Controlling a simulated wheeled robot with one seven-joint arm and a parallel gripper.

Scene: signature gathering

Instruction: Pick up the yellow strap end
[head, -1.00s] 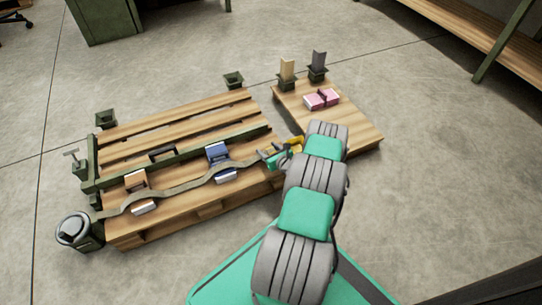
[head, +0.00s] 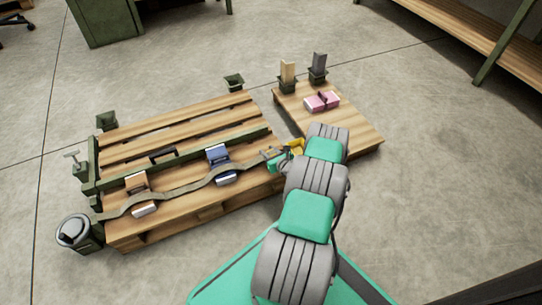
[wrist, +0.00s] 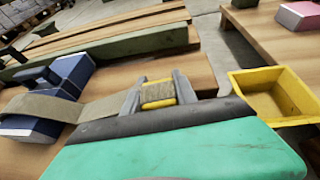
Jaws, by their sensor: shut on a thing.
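In the wrist view, my gripper (wrist: 158,92) is shut on the yellow strap end (wrist: 158,104), with one grey finger on each side of it. The olive strap (wrist: 95,108) runs left from the strap end, past a blue and white bundle (wrist: 55,85). In the head view, my gripper (head: 272,153) is at the pallet's right end. The strap (head: 185,190) runs from there over the blue bundle (head: 220,162) and the brown-and-white bundle (head: 140,190), toward a grey drum-like fitting (head: 75,232). The strap end is hard to make out there.
A yellow open box (wrist: 268,95) is right of my gripper in the wrist view. A green bar (head: 190,152) lies along the wooden pallet (head: 185,118). A smaller platform (head: 355,128) at right carries a pink bundle (head: 322,102) and two posts. Bare floor lies right of it.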

